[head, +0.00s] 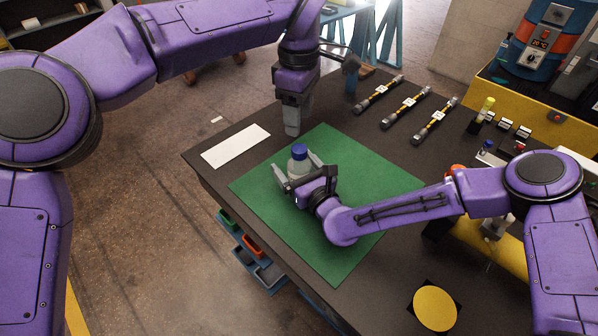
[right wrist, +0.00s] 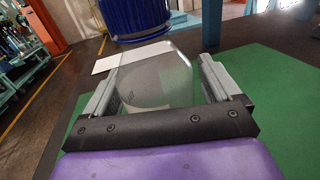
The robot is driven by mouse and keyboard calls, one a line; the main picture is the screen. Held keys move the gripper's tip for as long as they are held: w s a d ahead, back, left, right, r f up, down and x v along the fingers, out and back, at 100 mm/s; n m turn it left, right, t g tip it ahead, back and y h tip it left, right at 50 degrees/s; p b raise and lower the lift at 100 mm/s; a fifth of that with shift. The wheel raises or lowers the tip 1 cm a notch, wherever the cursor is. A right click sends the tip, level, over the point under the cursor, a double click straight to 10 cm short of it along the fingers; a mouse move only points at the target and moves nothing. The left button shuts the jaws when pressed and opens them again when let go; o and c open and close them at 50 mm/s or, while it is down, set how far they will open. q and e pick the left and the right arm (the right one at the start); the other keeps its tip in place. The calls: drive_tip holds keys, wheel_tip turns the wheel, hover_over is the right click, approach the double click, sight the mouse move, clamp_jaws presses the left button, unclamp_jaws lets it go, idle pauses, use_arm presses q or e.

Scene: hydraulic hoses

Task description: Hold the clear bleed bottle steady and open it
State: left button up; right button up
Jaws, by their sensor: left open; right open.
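The clear bleed bottle (head: 298,166) stands upright on the green mat (head: 345,160), with its blue cap (head: 299,151) on top. My right gripper (head: 294,174) is low over the mat with its open fingers on either side of the bottle. In the right wrist view the clear bottle body (right wrist: 155,75) lies between the two fingers, with the ribbed blue cap (right wrist: 133,17) above; I cannot tell whether either finger touches it. My left gripper (head: 291,130) is higher, pointing down behind the bottle in the head view, open and empty.
A white sheet (head: 236,146) lies left of the mat. Several hoses (head: 406,106) lie at the back of the dark table.

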sight(299, 148)
use_arm(q)
drive_tip(key=shift+s+d, duration=0.1)
use_arm(e)
clamp_jaws()
use_arm(q)
drive_tip(key=m, duration=0.3)
drive_tip(key=shift+r+m, duration=0.1)
drive_tip(key=shift+m, duration=0.3)
drive_tip(key=m, duration=0.4)
drive_tip(key=shift+m, duration=0.4)
drive_tip(key=shift+f, duration=0.3)
wheel_tip(299, 148, down, 8)
drive_tip(key=shift+r, duration=0.2)
